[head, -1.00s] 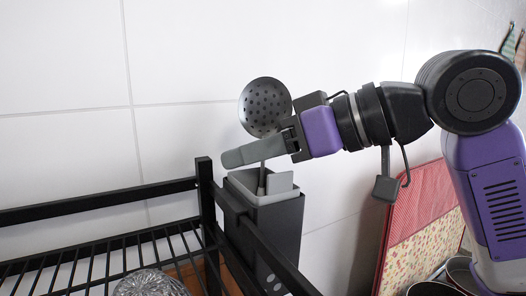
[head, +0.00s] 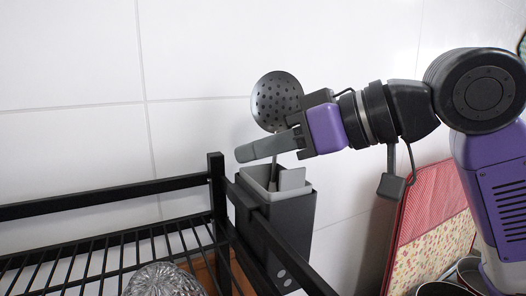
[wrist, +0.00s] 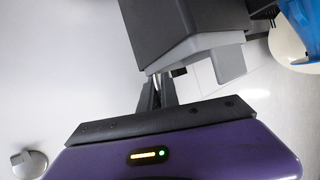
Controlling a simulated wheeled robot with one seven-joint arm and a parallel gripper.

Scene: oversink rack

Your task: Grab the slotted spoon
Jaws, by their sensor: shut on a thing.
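The slotted spoon (head: 277,100) has a round metal head with holes. It stands upright, head up, above the dark utensil holder (head: 290,212) with a grey inner liner. Its handle runs down behind my gripper into the holder. My gripper (head: 272,146) reaches in from the right and is shut on the spoon's handle just below the head. In the wrist view, the holder (wrist: 157,28) is at the top, and the handle shows partly between my jaws (wrist: 158,92). The handle's lower end is hidden in the holder.
A black rack (head: 110,257) with rails fills the lower left, and its post stands beside the holder. A glass bowl (head: 163,281) sits at the bottom. A red patterned board (head: 432,225) leans at the right. The white tiled wall is close behind.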

